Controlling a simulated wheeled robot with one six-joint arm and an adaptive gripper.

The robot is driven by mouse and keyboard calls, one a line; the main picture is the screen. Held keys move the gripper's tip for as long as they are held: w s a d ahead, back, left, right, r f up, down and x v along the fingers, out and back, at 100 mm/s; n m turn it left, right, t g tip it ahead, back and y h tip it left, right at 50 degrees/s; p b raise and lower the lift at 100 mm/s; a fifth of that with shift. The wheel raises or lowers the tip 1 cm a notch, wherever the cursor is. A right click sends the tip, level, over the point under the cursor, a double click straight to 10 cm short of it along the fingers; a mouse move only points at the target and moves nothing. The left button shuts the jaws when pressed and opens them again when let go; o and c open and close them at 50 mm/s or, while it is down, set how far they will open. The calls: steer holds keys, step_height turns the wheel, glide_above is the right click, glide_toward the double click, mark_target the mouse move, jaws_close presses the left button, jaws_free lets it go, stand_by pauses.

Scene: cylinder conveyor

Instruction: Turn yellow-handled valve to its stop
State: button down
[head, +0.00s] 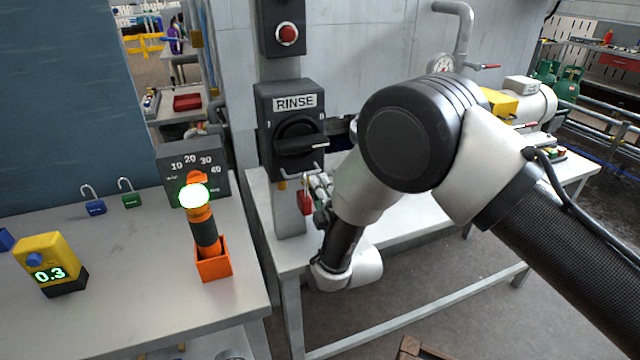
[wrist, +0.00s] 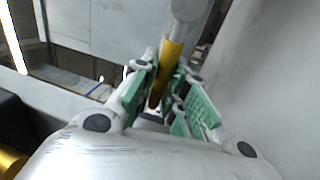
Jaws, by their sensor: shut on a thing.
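The yellow valve handle (wrist: 168,70) runs up between the green-padded fingers in the wrist view, with a grey rounded part at its upper end. My gripper (wrist: 160,95) is shut on the handle. In the head view my gripper (head: 321,186) shows only in part beside my forearm, next to the post of the rinse switch. The handle cannot be made out in the head view, and the valve body is hidden there. How far the handle is turned cannot be told.
The RINSE switch box (head: 290,130) and a red padlock (head: 305,202) are close to my gripper. A grey bench (head: 400,228) is under my arm. On the left bench stand an orange-based lamp (head: 213,264) and a yellow meter (head: 48,262) reading 0.3.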

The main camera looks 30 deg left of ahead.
steer(key=shift+s+f+n, duration=0.1)
steer(key=shift+f+n, duration=0.15)
steer(key=shift+n, duration=0.05)
steer(key=c, duration=1.4)
jaws_free()
steer(key=shift+c, duration=0.2)
steer(key=v, duration=1.2)
steer(key=shift+d, duration=0.1)
